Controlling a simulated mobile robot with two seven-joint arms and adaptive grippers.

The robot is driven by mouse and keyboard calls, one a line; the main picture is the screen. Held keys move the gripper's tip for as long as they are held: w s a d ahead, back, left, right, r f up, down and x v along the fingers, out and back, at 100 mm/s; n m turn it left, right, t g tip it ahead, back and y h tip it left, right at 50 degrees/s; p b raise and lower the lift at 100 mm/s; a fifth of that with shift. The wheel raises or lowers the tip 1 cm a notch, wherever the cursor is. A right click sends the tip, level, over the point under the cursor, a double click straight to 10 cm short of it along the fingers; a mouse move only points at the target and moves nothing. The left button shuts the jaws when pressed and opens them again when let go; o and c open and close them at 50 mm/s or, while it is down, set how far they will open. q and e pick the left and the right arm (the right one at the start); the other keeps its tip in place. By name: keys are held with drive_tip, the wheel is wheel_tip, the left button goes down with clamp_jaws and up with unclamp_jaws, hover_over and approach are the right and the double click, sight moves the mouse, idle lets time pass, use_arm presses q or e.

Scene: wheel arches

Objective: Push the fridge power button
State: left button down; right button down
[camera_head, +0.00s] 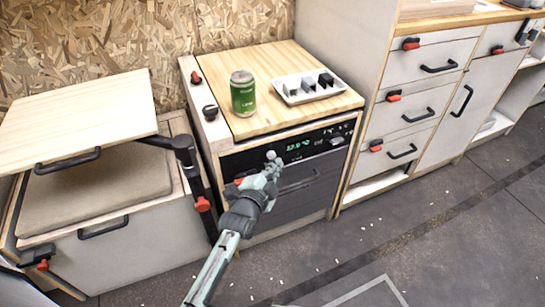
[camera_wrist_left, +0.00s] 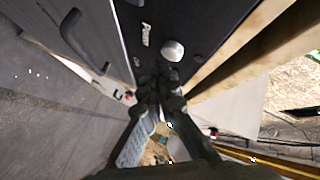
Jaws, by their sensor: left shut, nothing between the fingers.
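The fridge has a black front panel (camera_head: 318,146) with a lit green display, set under a wooden worktop. In the left wrist view the panel (camera_wrist_left: 205,20) carries a pale round button (camera_wrist_left: 172,50) beside a white "Power" label (camera_wrist_left: 146,35). My left gripper (camera_head: 271,162) is shut and empty in front of the panel's left part. In the left wrist view its closed fingertips (camera_wrist_left: 160,76) lie just below the button in the picture; I cannot tell whether they touch it. In the head view I cannot clearly separate the button from the fingertips. My right gripper is not in view.
A green can (camera_head: 243,94) and a white tray (camera_head: 308,88) with small blocks stand on the worktop (camera_head: 285,60). A box with a raised wooden lid (camera_head: 75,115) is at left. Drawers (camera_head: 405,110) stand at right. The floor (camera_head: 430,230) in front is clear.

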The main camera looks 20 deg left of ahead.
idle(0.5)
use_arm(q)
drive_tip(key=shift+w+a, duration=0.3)
drive_tip(key=shift+w+a, duration=0.25)
drive_tip(key=shift+w, duration=0.05)
idle(0.7)
drive_tip(key=shift+s+d+p, duration=0.6)
drive_tip(key=shift+p, duration=0.1)
drive_tip(key=shift+s, duration=0.1)
